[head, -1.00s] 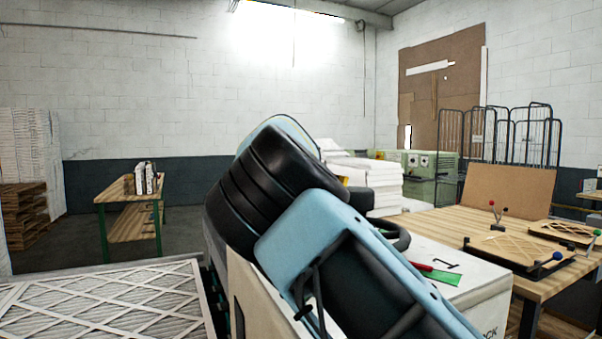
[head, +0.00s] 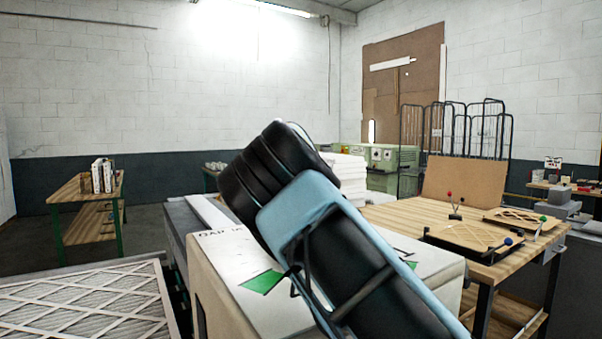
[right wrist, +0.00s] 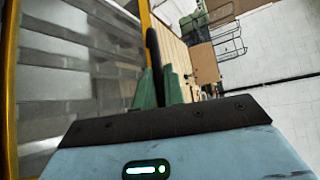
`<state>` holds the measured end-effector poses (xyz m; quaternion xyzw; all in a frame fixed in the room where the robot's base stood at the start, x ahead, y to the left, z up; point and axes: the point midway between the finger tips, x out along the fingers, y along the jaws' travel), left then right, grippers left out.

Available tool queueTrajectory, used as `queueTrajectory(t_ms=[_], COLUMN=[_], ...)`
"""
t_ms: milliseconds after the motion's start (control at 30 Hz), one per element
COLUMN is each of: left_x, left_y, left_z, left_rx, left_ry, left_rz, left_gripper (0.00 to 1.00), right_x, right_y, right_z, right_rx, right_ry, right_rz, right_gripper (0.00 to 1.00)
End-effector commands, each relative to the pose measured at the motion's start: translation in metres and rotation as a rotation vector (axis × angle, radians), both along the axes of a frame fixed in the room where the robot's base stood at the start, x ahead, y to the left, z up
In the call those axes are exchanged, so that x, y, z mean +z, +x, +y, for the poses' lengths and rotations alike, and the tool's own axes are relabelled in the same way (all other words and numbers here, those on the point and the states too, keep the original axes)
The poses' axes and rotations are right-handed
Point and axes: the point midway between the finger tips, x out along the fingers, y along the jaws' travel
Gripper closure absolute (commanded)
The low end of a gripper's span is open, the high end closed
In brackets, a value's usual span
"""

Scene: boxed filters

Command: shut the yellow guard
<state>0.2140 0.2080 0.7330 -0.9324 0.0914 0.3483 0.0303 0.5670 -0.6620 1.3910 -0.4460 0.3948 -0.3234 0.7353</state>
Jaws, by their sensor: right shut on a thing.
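The yellow guard shows in the right wrist view as a yellow frame (right wrist: 144,18) around a see-through panel, close on the left side. A dark upright handle (right wrist: 153,52) stands beside its right post. My right gripper (right wrist: 158,84), with green fingers, is shut around the lower part of this handle. In the head view the right arm's blue and black links fill the lower middle and hide the gripper. The guard cannot be made out in the head view. My left gripper is in neither view.
A pale box-like unit (head: 215,268) with a green patch stands behind my arm. A framed filter (head: 85,300) lies at lower left. A wooden workbench (head: 400,215) with fixtures stands at right, wire cages (head: 460,135) behind it. A small table (head: 75,192) stands at far left.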

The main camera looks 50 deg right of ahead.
Motion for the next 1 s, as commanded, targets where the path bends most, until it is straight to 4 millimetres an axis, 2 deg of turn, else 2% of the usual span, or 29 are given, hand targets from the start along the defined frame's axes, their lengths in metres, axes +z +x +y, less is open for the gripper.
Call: queueTrajectory(t_ms=[267, 300, 467, 767, 1000], left_x=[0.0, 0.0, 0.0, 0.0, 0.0], left_y=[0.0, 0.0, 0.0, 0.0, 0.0], left_z=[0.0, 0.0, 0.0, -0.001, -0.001], left_rx=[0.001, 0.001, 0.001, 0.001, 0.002], left_ry=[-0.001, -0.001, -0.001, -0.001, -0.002], left_rz=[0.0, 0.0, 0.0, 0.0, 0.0], left_gripper=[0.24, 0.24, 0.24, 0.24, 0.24], right_x=[0.001, 0.001, 0.001, 0.001, 0.009], right_y=[0.0, 0.0, 0.0, -0.001, -0.012], right_z=[0.0, 0.0, 0.0, 0.002, 0.023], right_rx=[0.001, 0.001, 0.001, 0.001, 0.002], right_ry=[-0.004, -0.004, -0.002, -0.001, -0.002], right_rz=[0.0, 0.0, 0.0, 0.0, 0.0], right_gripper=[1.0, 0.87, 0.67, 0.67, 0.67])
